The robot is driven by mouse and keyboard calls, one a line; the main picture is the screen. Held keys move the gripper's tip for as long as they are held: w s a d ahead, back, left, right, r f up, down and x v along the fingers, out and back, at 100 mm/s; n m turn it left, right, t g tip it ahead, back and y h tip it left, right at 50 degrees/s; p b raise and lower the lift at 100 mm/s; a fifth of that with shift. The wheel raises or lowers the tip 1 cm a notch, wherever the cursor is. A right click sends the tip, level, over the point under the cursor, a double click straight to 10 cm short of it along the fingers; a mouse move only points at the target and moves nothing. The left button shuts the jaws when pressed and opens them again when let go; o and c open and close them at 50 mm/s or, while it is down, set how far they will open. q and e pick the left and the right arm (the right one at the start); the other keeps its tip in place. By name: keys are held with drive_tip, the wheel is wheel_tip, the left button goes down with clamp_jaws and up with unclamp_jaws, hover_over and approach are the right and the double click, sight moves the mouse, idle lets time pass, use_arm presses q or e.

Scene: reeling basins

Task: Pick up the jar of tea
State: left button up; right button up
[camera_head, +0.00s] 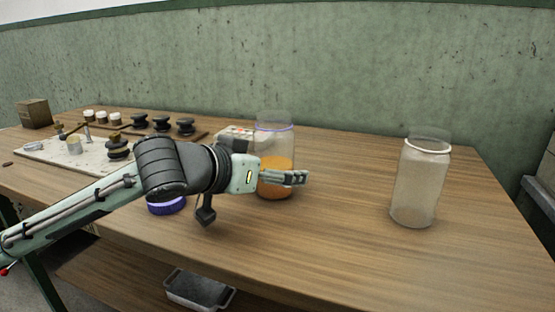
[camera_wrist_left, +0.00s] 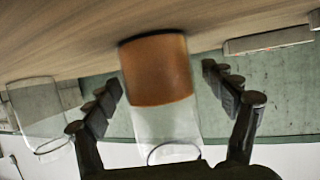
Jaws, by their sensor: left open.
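The jar of tea (camera_head: 275,150) is a clear glass jar with orange-brown liquid in its lower part and a purple ring near its neck. It stands upright on the wooden table, its lower front partly hidden by my left gripper (camera_head: 297,179). In the left wrist view, which is upside down, the jar (camera_wrist_left: 158,70) shows between the two spread fingers of my left gripper (camera_wrist_left: 162,79). The gripper is open, and I see no finger pressing on the glass. My right gripper is not in view.
An empty glass jar (camera_head: 420,185) stands to the right; it also shows in the left wrist view (camera_wrist_left: 42,108). A purple lid (camera_head: 166,208) lies below my left arm. Black knob-like parts (camera_head: 161,123) stand further left. Table between the jars is clear.

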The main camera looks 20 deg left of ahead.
sight(274, 146)
use_arm(q)
drive_tip(key=shift+s, duration=0.1)
drive_tip(key=shift+c, duration=1)
drive_tip(key=c, duration=1.3)
drive_tip(key=shift+r, duration=0.2)
drive_tip(key=shift+r+p, duration=0.35)
drive_tip(key=shift+r, duration=0.7)
wheel_tip(274, 146, up, 2)
drive_tip(key=shift+r, duration=0.1)
drive_tip(key=a+r, duration=0.2)
drive_tip(key=a, duration=0.2)
drive_tip(key=a+r, duration=0.2)
drive_tip(key=a, duration=0.1)
drive_tip(key=a+r, duration=0.2)
drive_tip(key=a, duration=0.2)
drive_tip(key=shift+s+a+r, duration=0.15)
drive_tip(key=shift+s+a, duration=0.05)
drive_tip(key=shift+a, duration=0.1)
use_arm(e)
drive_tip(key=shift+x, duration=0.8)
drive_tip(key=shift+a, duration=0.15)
